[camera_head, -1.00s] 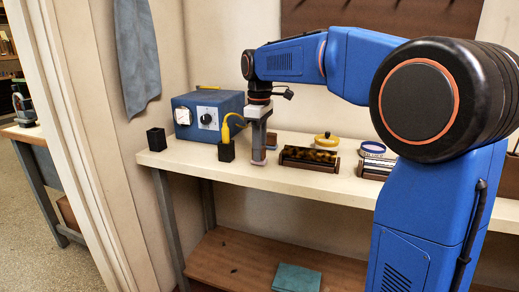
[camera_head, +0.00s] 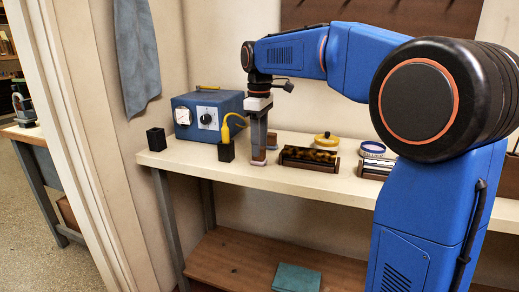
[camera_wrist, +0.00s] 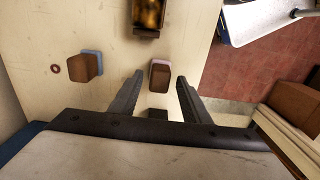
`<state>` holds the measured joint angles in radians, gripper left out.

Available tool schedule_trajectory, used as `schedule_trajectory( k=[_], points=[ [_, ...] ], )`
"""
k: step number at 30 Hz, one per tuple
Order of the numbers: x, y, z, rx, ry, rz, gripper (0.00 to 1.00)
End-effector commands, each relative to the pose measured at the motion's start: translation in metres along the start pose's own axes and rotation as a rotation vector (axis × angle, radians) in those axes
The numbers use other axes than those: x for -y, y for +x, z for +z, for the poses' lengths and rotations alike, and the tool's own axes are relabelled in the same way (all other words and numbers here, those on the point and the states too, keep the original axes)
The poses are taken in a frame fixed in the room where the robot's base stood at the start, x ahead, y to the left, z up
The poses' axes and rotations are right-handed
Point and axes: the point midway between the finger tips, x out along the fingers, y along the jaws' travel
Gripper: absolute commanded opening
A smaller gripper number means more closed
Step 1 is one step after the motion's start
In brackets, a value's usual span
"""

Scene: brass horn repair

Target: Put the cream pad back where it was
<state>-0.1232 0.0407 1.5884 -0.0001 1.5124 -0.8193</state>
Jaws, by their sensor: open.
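A brown block with a pale pinkish-cream edge (camera_wrist: 160,76), which looks like the cream pad, lies on the bench below my gripper. In the wrist view it shows between and beyond my fingertips, with no contact visible. In the head view it shows small (camera_head: 258,160) under the fingers. My gripper (camera_wrist: 158,82) is open and empty, pointing down; it also shows in the head view (camera_head: 258,146). A similar brown block with a blue edge (camera_wrist: 88,67) lies to the left in the wrist view, toward the wall.
The bench (camera_head: 205,170) also holds a blue meter box (camera_head: 208,115), a dark holder with a yellow tool (camera_head: 227,152), a black cup (camera_head: 156,139), a tortoiseshell piece in a tray (camera_head: 308,159) and a yellow lidded tin (camera_head: 326,140). A small ring (camera_wrist: 55,69) lies near the blue-edged block.

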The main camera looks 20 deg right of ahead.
Motion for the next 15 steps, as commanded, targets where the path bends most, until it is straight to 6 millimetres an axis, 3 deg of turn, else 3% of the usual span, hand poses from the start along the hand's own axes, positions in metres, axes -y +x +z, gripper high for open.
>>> schedule_trajectory(
  k=[9,15],
  points=[
    [-0.001,-0.062,-0.001,-0.002,0.0,0.002,0.43],
    [-0.001,-0.089,-0.001,-0.001,0.0,0.001,0.43]
  ],
)
